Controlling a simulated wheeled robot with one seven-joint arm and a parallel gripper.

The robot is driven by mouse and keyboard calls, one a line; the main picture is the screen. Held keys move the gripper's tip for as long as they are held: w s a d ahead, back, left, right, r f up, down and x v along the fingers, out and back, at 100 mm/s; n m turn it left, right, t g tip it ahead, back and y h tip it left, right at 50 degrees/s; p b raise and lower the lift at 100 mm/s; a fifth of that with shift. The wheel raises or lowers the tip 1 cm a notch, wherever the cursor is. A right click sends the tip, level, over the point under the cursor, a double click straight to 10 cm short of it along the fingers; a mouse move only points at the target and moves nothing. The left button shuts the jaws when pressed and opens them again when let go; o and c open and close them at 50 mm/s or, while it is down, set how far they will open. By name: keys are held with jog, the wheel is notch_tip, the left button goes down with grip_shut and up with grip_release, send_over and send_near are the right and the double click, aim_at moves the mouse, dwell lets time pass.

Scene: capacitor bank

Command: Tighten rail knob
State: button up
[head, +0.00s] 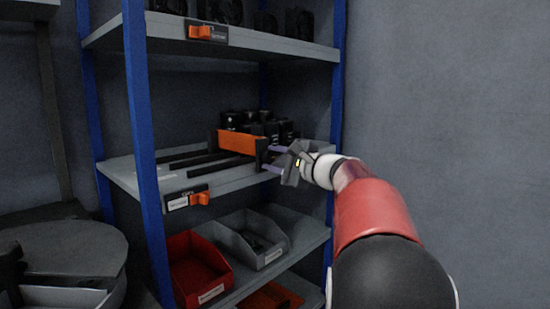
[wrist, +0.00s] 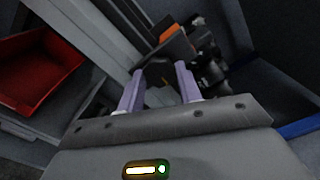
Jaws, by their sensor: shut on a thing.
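My gripper (head: 270,159) is at the front right of the middle shelf, at the right end of an orange bar (head: 236,142). Its two pale lavender fingers stand apart, closed about a small dark part at the bar's end, which I take for the rail knob (head: 262,152). The fingers hide much of it, and its turn cannot be read. Dark rails (head: 205,160) run along the shelf to the left. In the wrist view my gripper (wrist: 158,80) points towards the shelf, with the orange bar (wrist: 168,32) beyond the fingertips.
Black capacitors (head: 255,122) stand behind the orange bar. Blue posts (head: 143,130) frame the shelves. A red bin (head: 198,270) and a grey bin (head: 245,240) sit on the shelf below. An orange clip (head: 200,198) is on the middle shelf's front edge.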

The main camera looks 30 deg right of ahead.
jog(key=shift+f, duration=0.1)
dwell(0.3)
jog(key=o, duration=1)
jog(key=shift+s+d, duration=0.1)
jog(key=v, duration=0.7)
jog(key=shift+s+d, duration=0.1)
jog(key=shift+s, duration=0.2)
